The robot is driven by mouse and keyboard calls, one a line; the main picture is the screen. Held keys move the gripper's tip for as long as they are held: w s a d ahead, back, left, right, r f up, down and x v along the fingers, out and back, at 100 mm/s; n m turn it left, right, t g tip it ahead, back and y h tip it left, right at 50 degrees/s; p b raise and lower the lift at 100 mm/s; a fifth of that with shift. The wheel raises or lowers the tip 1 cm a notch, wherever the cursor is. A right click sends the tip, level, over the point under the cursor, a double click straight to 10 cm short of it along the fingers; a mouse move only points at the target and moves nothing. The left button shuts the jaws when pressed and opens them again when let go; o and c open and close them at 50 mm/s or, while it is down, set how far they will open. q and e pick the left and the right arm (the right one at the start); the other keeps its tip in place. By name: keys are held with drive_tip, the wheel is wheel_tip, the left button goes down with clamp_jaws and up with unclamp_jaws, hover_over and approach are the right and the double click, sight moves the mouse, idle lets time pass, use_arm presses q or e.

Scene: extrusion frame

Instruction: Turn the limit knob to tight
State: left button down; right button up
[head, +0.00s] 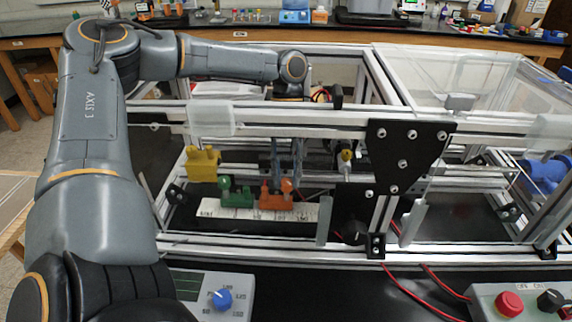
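My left arm reaches in from the left over the extrusion frame. My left gripper (286,177) points down behind the front beam, its two fingers a little apart, just above an orange block with small knobs (277,200). The beam hides its upper part, and I cannot tell whether the fingers touch the orange block. The orange block and a green block (236,195) sit on a white ruled strip (230,212). A blue knob (222,299) sits on a grey control box at the bottom left, with numbers around it. I can read no "limit" or "tight" label. My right gripper is not in view.
A yellow block (202,163) stands left of the green one. The front beam (320,124) and a black plate (403,155) border the work space. Red wires (420,292) run to a box with a red button (509,304) at the bottom right.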

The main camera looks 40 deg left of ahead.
use_arm(q)
drive_tip(key=shift+m, duration=0.3)
drive_tip(key=c, duration=1.1)
unclamp_jaws()
drive_tip(key=shift+w+r, duration=0.1)
drive_tip(key=v, duration=1.1)
drive_tip(key=shift+r, duration=0.4)
drive_tip(key=shift+w, duration=0.1)
